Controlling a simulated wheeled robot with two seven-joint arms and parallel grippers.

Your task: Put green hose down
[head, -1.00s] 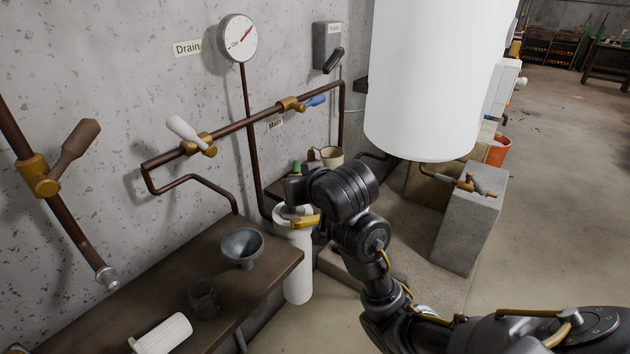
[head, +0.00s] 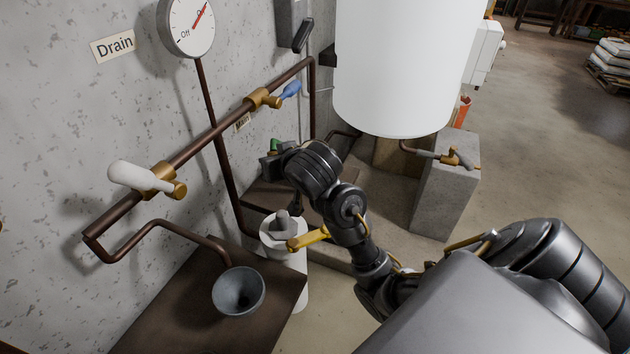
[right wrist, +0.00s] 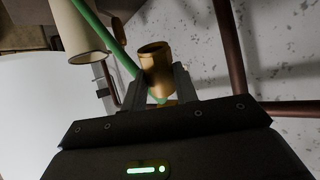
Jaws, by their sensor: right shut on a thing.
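The green hose shows as a small green piece (head: 274,145) at the tip of my right gripper (head: 268,160) in the head view. In the right wrist view, the green hose (right wrist: 110,45) runs from the top left down between the fingers of my right gripper (right wrist: 163,92), which is shut on it. A brass cylinder (right wrist: 155,58) shows at the fingertips; I cannot tell whether it belongs to the hose. The rest of the hose is hidden. My left gripper is out of view.
A dark shelf (head: 262,194) lies below the right gripper. A white canister (head: 286,262) stands under the arm. A grey funnel (head: 238,291) rests on the bench (head: 190,318). A beige cup (right wrist: 78,32) is close by. Wall pipes (head: 225,122) and a white tank (head: 400,70) flank the arm.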

